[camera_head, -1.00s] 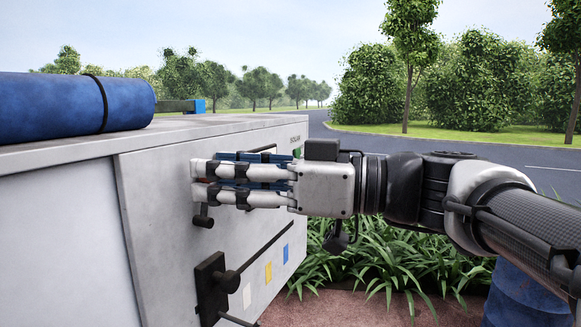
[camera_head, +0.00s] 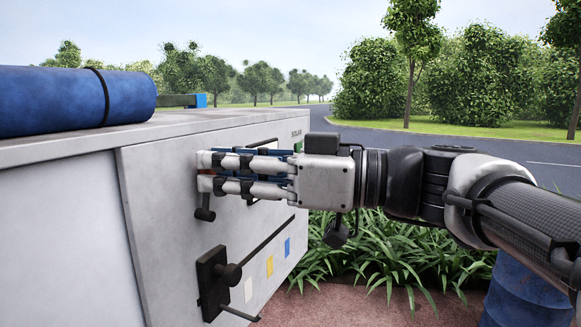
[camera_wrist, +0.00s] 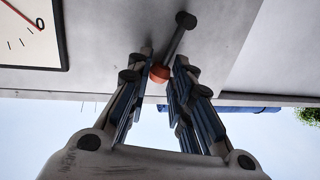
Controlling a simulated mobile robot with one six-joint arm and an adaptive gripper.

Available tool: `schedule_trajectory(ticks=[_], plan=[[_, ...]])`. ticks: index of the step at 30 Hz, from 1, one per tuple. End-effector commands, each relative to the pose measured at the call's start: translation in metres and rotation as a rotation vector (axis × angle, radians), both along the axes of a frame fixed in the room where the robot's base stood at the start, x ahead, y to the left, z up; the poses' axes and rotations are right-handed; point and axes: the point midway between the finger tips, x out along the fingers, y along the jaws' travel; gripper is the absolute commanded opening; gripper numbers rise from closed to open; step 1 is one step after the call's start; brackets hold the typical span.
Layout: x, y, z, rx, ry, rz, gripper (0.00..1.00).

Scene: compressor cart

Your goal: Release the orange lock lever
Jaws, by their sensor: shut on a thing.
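The orange lock lever (camera_wrist: 160,73) shows its orange end in the wrist view, between my two fingers near their tips. A grey rod runs from near it to a black knob (camera_wrist: 186,19). In the head view a little of the orange part (camera_head: 206,171) shows at my fingertips, and the black knob (camera_head: 204,214) hangs just below them. My gripper (camera_head: 203,173) reaches in from the right, level, and is shut on the orange part against the cart's side panel. The fingers hide most of the lever in the head view.
The pale cart panel (camera_head: 165,220) fills the left. A black latch plate with a knobbed handle (camera_head: 212,283) sticks out below my gripper. Blue, yellow and white labels are beside it. A dial (camera_wrist: 32,36) is at the wrist view's upper left. Plants stand below my arm.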

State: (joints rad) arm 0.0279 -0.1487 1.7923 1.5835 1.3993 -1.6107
Motion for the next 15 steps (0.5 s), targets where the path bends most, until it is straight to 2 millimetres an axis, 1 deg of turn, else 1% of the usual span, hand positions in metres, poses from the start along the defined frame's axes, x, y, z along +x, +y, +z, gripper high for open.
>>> schedule_trajectory(ticks=[15], plan=[[0.0017, -0.0008, -0.0022, 0.012, 0.027, 0.000, 0.00]])
